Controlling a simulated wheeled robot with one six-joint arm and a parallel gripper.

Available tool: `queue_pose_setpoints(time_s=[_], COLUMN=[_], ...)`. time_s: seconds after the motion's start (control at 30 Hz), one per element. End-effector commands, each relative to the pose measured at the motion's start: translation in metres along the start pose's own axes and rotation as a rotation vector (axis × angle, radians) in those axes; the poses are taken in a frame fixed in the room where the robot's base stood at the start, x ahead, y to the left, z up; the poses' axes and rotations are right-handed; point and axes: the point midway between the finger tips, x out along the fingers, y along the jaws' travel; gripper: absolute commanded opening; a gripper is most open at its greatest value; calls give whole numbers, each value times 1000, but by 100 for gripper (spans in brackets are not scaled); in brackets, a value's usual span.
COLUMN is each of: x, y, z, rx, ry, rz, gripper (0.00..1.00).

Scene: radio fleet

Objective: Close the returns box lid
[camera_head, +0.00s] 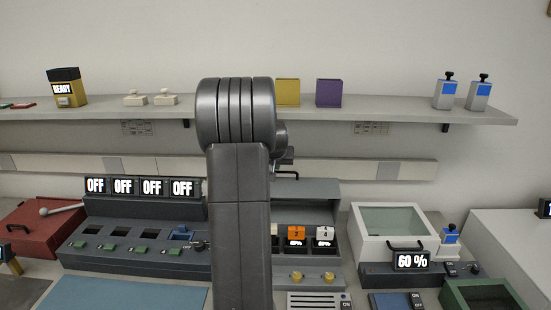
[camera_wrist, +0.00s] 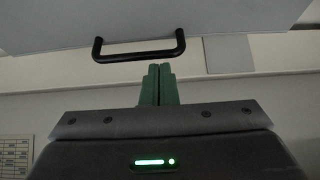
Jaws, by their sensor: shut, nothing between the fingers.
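A grey box stands at the back of the bench, right of my arm, with its grey lid (camera_head: 312,190) raised upright; it appears to be the returns box. A black handle (camera_head: 289,174) sits at the lid's top edge, partly hidden by my arm. In the wrist view, the lid panel (camera_wrist: 215,22) fills the top, with the black handle (camera_wrist: 140,54) across it. My gripper (camera_wrist: 160,69) is shut and empty, its green fingertips close to the handle; contact cannot be told.
A charger row (camera_head: 140,207) stands left, a white box (camera_head: 362,245) right. A shelf (camera_head: 400,114) with small boxes and radios runs above, along the wall.

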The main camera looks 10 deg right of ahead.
Motion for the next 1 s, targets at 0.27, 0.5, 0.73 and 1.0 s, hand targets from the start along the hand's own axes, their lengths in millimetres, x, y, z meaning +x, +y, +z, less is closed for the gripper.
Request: queue_pose_setpoints(time_s=[0.27,0.5,0.73,1.0], x=[19,20,21,23], y=[0,0,0,0], z=[0,0,0,2], rx=[0,0,0,0], ry=[0,1,5,48], rz=[0,0,0,0], gripper=[0,0,0,0])
